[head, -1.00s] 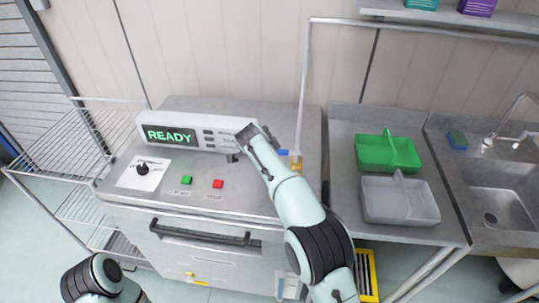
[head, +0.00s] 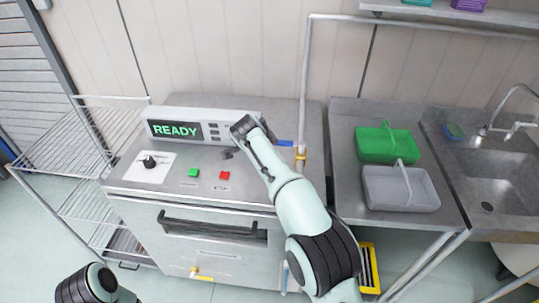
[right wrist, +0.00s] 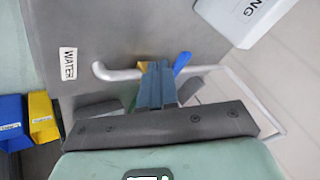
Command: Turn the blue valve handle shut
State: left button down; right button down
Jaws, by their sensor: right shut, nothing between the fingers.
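The blue valve handle (head: 285,143) sticks out to the left of a brass-coloured valve on the upright pipe (head: 301,120) at the machine's right rear. In the right wrist view the blue handle (right wrist: 182,63) shows just past the fingers, slanting up and right. My right gripper (head: 228,153) is left of the handle, above the machine top. Its fingers (right wrist: 156,72) are closed together and empty in the right wrist view; they overlap the pipe and hide most of the valve. Whether they touch the handle I cannot tell. My left arm shows at bottom left; its gripper is out of view.
The READY display console (head: 215,118) stands behind my right gripper. A green button (head: 193,172), a red button (head: 224,175) and a black knob (head: 149,161) are on the machine top. A green tote (head: 372,152) and a grey tote (head: 388,200) stand on the right counter.

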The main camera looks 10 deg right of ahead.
jog(key=r, duration=0.1)
jog(key=s+a+r, duration=0.1)
jog(key=r, duration=0.1)
jog(key=a+r, duration=0.1)
jog(key=shift+s+a+r, duration=0.2)
jog(key=shift+s+r, duration=0.05)
jog(key=shift+r, duration=0.05)
